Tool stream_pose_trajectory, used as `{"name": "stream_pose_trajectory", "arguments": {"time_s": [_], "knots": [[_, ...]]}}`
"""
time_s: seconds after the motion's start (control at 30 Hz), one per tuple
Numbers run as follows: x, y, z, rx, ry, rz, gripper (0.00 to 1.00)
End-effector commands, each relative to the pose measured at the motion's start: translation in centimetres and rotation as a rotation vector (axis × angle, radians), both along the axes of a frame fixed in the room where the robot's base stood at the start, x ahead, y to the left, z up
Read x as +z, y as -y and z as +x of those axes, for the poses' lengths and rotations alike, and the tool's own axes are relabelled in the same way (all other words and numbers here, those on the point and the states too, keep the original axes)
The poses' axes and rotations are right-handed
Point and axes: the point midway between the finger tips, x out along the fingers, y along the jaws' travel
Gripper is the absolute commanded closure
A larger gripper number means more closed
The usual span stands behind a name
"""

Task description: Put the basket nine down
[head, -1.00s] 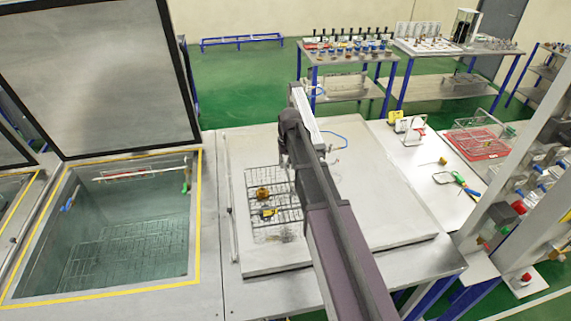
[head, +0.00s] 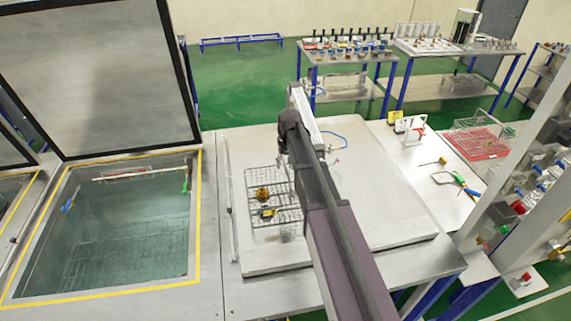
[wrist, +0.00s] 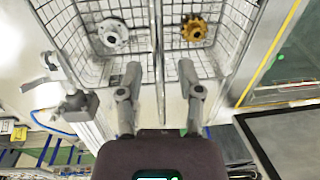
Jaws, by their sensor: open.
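The wire-mesh basket (head: 249,181) sits on the light grey slab, left of my arm in the head view. It holds a brass-coloured gear (head: 262,193) and a small dark-and-yellow piece (head: 267,213). In the wrist view the basket (wrist: 62,25) shows two compartments, with a silver gear (wrist: 113,33) on the left and the brass gear (wrist: 193,29) on the right. My gripper (wrist: 160,78) is open, its fingers on either side of the upright metal bar between the compartments. In the head view my arm hides the gripper and part of the basket.
An open tank (head: 130,235) with a yellow-edged rim and raised lid (head: 95,75) lies to the left. A white bench (head: 420,165) with tools and a red tray (head: 478,146) stands further right.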

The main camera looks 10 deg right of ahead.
Motion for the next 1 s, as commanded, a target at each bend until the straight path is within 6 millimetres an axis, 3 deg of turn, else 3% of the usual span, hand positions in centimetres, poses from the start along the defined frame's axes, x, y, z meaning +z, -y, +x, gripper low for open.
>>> {"name": "stream_pose_trajectory", "arguments": {"time_s": [1.0], "knots": [[7.1, 0.7, 0.0, -0.002, 0.0, 0.0, 0.53]]}}
